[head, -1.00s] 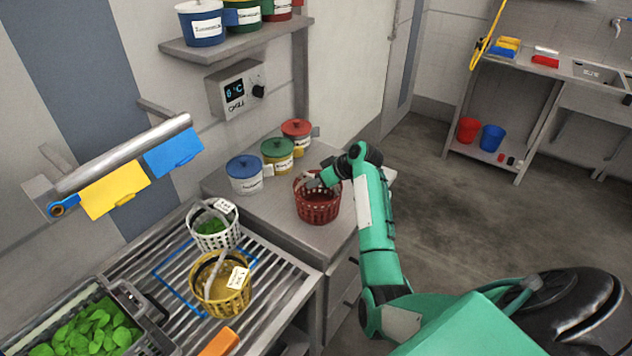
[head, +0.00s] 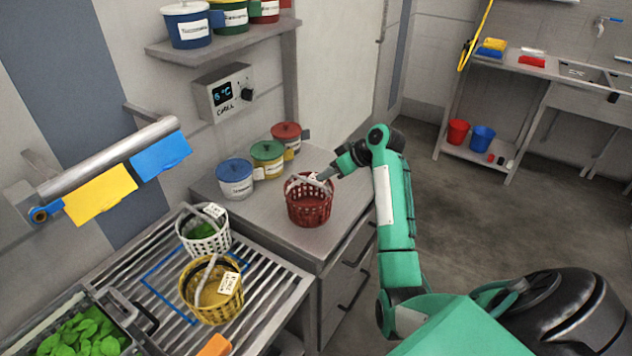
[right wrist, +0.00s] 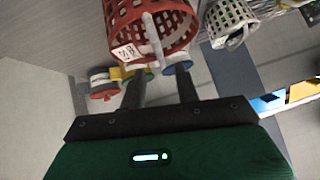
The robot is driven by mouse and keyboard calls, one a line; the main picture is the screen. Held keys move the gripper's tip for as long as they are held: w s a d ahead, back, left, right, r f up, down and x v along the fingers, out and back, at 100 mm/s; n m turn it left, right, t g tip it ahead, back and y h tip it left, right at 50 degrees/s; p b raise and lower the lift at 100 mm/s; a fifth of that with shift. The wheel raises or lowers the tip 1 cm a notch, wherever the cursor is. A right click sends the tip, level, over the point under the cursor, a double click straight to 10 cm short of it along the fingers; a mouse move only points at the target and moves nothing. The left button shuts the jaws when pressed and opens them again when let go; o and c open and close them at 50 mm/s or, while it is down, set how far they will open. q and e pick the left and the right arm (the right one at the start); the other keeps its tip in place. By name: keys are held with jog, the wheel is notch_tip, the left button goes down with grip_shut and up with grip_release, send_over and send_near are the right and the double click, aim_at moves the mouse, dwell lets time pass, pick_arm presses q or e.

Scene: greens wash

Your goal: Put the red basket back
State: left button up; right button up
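The red basket (head: 310,210) stands upright on the grey counter (head: 340,205), in front of the lidded pots, with its pale handle raised. My right gripper (head: 322,177) is at the handle's upper right, above the rim. In the right wrist view, the fingers of my right gripper (right wrist: 161,78) are spread apart. The red basket (right wrist: 150,28) with its white tag lies beyond them, its handle showing between the fingertips. I cannot tell whether a finger touches the handle. My left gripper is not in view.
Blue (head: 235,180), green (head: 267,160) and red (head: 287,136) lidded pots stand behind the basket. A white basket (head: 205,240) and a yellow basket (head: 212,300) stand on the ribbed drainer (head: 262,290). The counter right of the red basket is clear.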

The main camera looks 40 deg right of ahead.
jog(key=shift+v, duration=1.35)
jog(key=shift+f, duration=0.1)
